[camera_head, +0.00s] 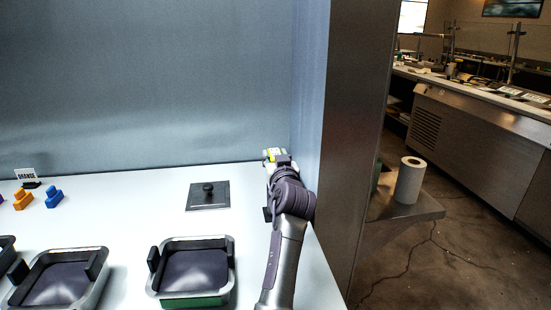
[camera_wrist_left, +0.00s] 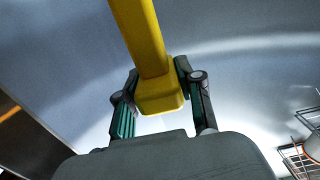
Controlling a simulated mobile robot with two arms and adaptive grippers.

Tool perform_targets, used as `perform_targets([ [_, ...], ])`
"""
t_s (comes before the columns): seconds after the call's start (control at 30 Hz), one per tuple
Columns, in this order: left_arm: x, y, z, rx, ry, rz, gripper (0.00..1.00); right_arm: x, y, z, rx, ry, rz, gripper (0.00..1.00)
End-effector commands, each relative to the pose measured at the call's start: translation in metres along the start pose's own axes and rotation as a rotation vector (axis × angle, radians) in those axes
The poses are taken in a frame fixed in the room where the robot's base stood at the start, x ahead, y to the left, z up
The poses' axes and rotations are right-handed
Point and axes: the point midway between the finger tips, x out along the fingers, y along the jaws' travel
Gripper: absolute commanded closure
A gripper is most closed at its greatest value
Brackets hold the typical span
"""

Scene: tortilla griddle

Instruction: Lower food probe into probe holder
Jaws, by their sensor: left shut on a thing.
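In the left wrist view, a yellow bar-shaped part (camera_wrist_left: 143,40), which I take to be the food probe, sits between the fingers of my left gripper (camera_wrist_left: 158,100). The gripper is shut on its thick lower end. The probe's thin end is not visible. I cannot make out the probe holder for certain.
A wire rack (camera_wrist_left: 298,150) stands at the lower right of the left wrist view. On the counter are a grey plate with a black knob (camera_head: 208,196), a green-based tray (camera_head: 193,300), another tray (camera_head: 98,270) and orange (camera_head: 22,199) and blue (camera_head: 53,198) pieces. A metal column (camera_head: 350,130) bounds the right.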

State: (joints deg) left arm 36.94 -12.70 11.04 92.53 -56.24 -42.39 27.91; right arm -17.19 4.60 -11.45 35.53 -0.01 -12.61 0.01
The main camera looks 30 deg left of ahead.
Motion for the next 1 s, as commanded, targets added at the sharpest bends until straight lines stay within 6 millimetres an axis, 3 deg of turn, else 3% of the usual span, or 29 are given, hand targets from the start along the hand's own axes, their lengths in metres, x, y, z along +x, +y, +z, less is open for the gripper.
perform_targets([
  [0.23,0.0,0.0,0.003,0.001,-0.006,-0.001,0.94,0.001,0.0,0.0,0.0,0.0,0.0,0.6],
  [0.27,0.0,0.0,0.003,0.001,-0.006,-0.001,0.62,0.001,0.0,0.0,0.0,0.0,0.0,0.6],
  [0.43,0.0,0.0,0.003,0.001,-0.005,0.0,0.34,0.001,0.0,0.0,0.0,0.0,0.0,0.6],
  [0.77,0.0,0.0,0.0,0.0,-0.003,-0.001,0.34,0.001,0.001,0.0,-0.001,0.0,0.001,0.6],
  [1.0,0.0,0.0,-0.036,-0.004,0.0,-0.001,0.34,0.001,0.0,0.0,0.0,0.0,0.0,0.6],
])
